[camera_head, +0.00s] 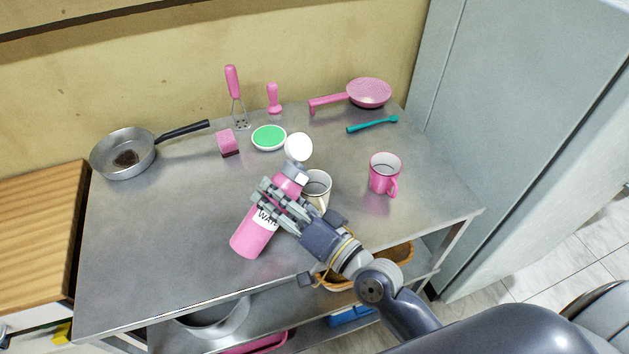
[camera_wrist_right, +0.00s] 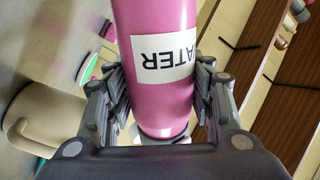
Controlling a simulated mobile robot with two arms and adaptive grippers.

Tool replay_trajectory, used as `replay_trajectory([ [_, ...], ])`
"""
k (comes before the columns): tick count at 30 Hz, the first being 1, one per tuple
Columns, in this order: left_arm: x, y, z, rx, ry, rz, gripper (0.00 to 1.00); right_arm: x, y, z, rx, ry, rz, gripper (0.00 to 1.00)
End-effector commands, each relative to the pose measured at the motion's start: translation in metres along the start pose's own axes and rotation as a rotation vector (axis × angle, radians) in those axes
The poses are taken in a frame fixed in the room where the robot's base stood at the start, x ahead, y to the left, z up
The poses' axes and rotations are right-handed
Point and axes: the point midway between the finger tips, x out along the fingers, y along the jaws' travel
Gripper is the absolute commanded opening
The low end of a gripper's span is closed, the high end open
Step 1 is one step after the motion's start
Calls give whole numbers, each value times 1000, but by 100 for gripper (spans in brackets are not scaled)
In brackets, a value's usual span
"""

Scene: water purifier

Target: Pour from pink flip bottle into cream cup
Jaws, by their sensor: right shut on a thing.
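The pink flip bottle (camera_head: 254,236) has a white label and a white cap (camera_head: 298,148) that looks flipped open. My right gripper (camera_head: 279,204) is shut around the bottle's upper body. The bottle is tilted, with its cap end toward the upper right and its base toward the lower left. In the right wrist view the bottle (camera_wrist_right: 158,90) sits between the two fingers (camera_wrist_right: 160,105). The cream cup (camera_head: 318,184) stands on the table just right of the bottle's neck, partly hidden by the gripper. It also shows at the left of the right wrist view (camera_wrist_right: 45,120). No liquid stream is visible.
A pink mug (camera_head: 385,174) stands to the right on the metal table (camera_head: 150,240). A pan (camera_head: 122,157), pink sponge (camera_head: 228,143), green-topped dish (camera_head: 268,138), teal brush (camera_head: 373,124), pink strainer (camera_head: 368,93) and upright pink utensils (camera_head: 232,82) are farther back. A grey cabinet (camera_head: 530,120) borders the right.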

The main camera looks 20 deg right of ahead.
Motion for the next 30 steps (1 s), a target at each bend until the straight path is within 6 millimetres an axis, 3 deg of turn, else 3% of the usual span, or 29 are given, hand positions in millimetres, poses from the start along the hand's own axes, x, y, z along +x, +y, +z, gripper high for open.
replay_trajectory([
  [30,9,0,1,0,0,-1,0,0,4,5,85,9,-3,11],
])
